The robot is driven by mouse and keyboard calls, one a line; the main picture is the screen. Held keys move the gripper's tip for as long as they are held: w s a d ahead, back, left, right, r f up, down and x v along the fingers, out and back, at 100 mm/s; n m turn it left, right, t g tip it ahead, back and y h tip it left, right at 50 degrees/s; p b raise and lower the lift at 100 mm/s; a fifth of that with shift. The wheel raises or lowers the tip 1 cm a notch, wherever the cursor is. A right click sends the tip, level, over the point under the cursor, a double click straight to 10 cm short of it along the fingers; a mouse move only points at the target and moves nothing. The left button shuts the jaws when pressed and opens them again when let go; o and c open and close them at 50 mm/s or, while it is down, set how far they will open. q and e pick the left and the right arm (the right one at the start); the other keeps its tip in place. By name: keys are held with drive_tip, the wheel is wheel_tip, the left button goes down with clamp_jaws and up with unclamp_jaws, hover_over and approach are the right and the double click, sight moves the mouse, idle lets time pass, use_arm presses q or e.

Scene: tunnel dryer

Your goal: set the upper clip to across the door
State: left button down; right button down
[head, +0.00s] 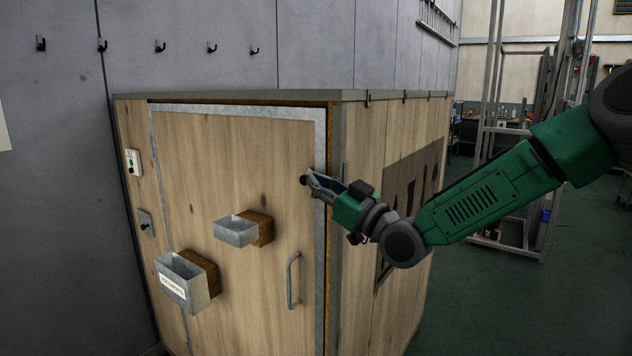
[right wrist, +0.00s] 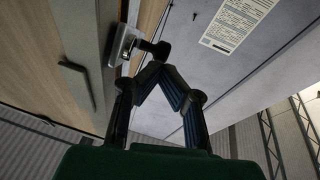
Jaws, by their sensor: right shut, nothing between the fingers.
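The wooden dryer door (head: 235,165) has a pale metal edge strip and looks closed. The upper clip's dark knob (head: 304,180) shows at the door's right edge, just beyond my right gripper (head: 318,184). Much of the clip is hidden by the fingers, and I cannot tell its turn from the head view. In the right wrist view, the clip is a pale metal plate (right wrist: 124,44) with a black knob (right wrist: 158,49). My right gripper (right wrist: 160,72) has its fingertips together and empty, close to the knob; whether they touch is unclear. My left gripper is out of view.
A door handle (head: 292,280) sits below. Two metal boxes, one lower (head: 185,280) and one upper (head: 236,230), stick out from the door. Wall switches (head: 133,162) are at the left. Open green floor (head: 480,310) lies to the right.

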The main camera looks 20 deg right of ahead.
drive_tip(key=shift+w+a, duration=0.1)
drive_tip(key=shift+a, duration=0.05)
drive_tip(key=shift+f, duration=0.1)
drive_tip(key=shift+d, duration=0.2)
drive_tip(key=shift+a+g+p, duration=0.15)
drive_tip(key=shift+g+p, duration=0.25)
drive_tip(key=shift+p, duration=0.25)
drive_tip(key=shift+w+h, duration=0.15)
drive_tip(key=shift+h, duration=0.15)
